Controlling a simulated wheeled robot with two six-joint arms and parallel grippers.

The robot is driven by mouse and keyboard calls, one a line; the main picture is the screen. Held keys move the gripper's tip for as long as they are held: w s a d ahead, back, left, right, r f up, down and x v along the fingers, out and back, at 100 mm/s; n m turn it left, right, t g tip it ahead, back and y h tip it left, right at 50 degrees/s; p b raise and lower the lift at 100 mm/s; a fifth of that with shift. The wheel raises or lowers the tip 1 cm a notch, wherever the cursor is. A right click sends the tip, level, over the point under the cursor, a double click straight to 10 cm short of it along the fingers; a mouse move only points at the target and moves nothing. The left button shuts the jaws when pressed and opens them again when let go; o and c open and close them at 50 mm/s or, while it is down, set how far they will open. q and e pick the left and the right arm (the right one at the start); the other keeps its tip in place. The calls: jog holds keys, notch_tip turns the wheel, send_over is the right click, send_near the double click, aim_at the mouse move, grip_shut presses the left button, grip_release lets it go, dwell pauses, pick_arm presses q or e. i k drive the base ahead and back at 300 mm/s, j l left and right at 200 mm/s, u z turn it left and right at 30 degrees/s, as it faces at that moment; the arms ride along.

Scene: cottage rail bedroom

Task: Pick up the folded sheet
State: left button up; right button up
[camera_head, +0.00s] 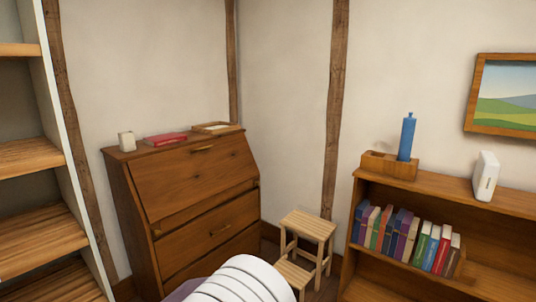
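I see nothing that I can clearly tell is the folded sheet. A flat red item (165,139) lies on top of the wooden slant-front desk (192,182); it is too small to tell whether it is cloth or a book. A white, ribbed, rounded object (243,282) with a purple patch beside it rises at the bottom edge; it is cut off and I cannot tell what it is. Neither of my grippers is in view.
A white box (127,141) and a shallow tray (216,127) are on the desk. A wooden step stool (309,228) stands right of it. Open shelves (35,157) are at left. A low bookcase (490,201) at right bears a blue bottle (407,138) and a white device (486,176).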

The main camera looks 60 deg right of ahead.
aim_at(485, 179)
jog(key=z, duration=3.45)
